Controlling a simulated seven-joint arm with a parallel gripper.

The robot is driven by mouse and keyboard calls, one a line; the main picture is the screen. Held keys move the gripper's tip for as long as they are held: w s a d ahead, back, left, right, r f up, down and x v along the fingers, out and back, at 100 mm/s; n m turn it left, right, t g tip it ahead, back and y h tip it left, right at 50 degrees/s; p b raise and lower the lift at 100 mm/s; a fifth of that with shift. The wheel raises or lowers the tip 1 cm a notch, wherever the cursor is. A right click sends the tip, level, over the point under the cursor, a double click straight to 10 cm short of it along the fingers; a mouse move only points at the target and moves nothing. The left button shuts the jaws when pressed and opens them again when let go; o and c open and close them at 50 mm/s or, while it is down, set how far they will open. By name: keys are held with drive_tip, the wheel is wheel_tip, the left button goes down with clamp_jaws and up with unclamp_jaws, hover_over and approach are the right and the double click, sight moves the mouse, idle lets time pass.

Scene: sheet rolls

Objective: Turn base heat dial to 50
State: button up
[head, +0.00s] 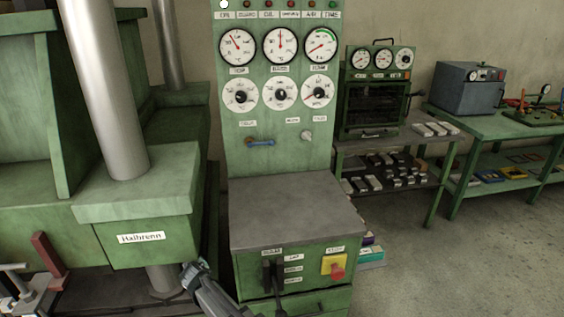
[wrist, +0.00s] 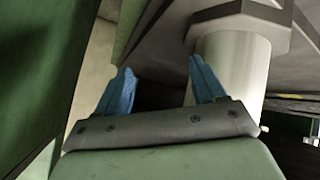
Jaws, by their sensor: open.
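The green control panel (head: 262,137) stands in the middle of the head view. It has a row of round gauges above a row of white dials with black knobs: a left dial (head: 240,95), a middle dial (head: 282,94) and a right dial (head: 318,92). Their labels and numbers are too small to read, so I cannot tell which is the base heat dial or its setting. My gripper (head: 193,275) is low in the head view, below and left of the dials and well apart from them. In the wrist view, my gripper (wrist: 163,85) has two blue fingers apart with nothing between them.
A green press with a steel column (head: 110,90) stands left. A grey-topped cabinet (head: 290,212) with a red stop button (head: 337,271) juts out below the panel.

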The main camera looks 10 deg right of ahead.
sight(282, 95)
drive_tip(key=w+d+r+m+t, duration=0.25)
drive_tip(key=w+d+r, duration=0.2)
drive_tip(key=r, duration=0.65)
drive_tip(key=w+d+r+m+t, duration=0.1)
drive_tip(key=w+d+r+m, duration=0.4)
drive_tip(key=r, duration=0.6)
drive_tip(key=w+d+r+m+t, duration=0.1)
drive_tip(key=w+d+r+t, duration=0.15)
drive_tip(key=d+r, duration=0.65)
drive_tip(key=d+r+m+t+h, duration=0.1)
drive_tip(key=d+r+m, duration=0.3)
drive_tip(key=d+r, duration=0.65)
drive_tip(key=d+r+m+t+h, duration=0.1)
drive_tip(key=d+r+m+t, duration=0.15)
drive_tip(key=d+r, duration=0.8)
drive_tip(key=shift+m+g, duration=0.3)
drive_tip(key=shift+g, duration=0.15)
drive_tip(key=w, duration=0.4)
drive_tip(key=w+a+r, duration=0.1)
drive_tip(key=w, duration=0.3)
drive_tip(key=w+a+r, duration=0.1)
drive_tip(key=w, duration=0.4)
drive_tip(key=shift+a+r, duration=0.1)
drive_tip(key=c, duration=1.1)
